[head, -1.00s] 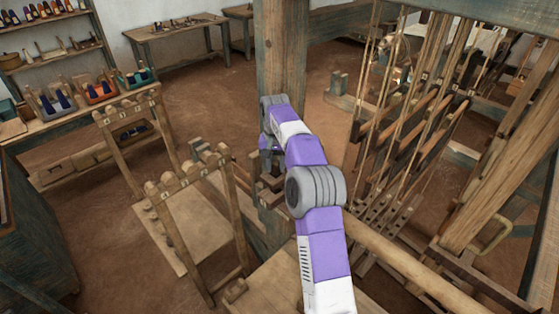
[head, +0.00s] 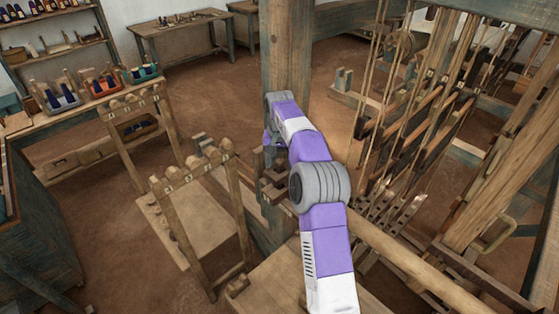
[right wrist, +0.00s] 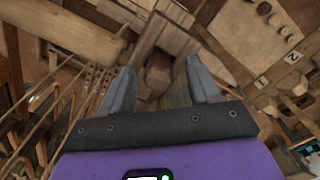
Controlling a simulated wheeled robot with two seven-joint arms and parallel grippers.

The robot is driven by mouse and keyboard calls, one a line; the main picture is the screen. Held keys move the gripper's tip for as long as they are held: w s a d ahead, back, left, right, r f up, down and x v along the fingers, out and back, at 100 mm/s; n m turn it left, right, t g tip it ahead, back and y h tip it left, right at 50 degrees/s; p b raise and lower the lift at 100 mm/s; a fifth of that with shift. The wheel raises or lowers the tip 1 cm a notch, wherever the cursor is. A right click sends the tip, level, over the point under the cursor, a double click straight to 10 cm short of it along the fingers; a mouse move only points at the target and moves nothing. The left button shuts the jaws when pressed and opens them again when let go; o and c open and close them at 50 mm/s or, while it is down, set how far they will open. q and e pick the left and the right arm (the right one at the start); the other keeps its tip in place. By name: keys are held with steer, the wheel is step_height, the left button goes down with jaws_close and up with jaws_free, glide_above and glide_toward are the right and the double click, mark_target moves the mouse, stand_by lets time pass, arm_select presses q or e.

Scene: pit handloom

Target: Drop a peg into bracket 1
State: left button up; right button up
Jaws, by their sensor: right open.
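My right arm reaches forward in the head view, and my right gripper (head: 270,152) is at its far end beside the upright post, mostly hidden by the wrist. In the right wrist view the two grey fingers of the gripper (right wrist: 160,82) are spread with nothing held between them. Wooden blocks and beams show below and between them. A wooden rack (head: 240,200) with a rounded, numbered top rail stands left of the gripper. Marks "1" and "2" show on wood (right wrist: 276,69) at the right wrist view's right side. I cannot make out a peg or tell which part is bracket 1. My left gripper is out of view.
The thick post (head: 284,60) stands directly behind the gripper. The loom's cords and bars (head: 430,110) crowd the right. A wooden roller (head: 410,265) crosses the lower right. A second rack (head: 170,125) and a bench (head: 85,155) stand left. Open floor (head: 220,85) lies beyond.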

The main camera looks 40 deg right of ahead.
steer(key=shift+r, duration=0.15)
steer(key=shift+r, duration=3.65)
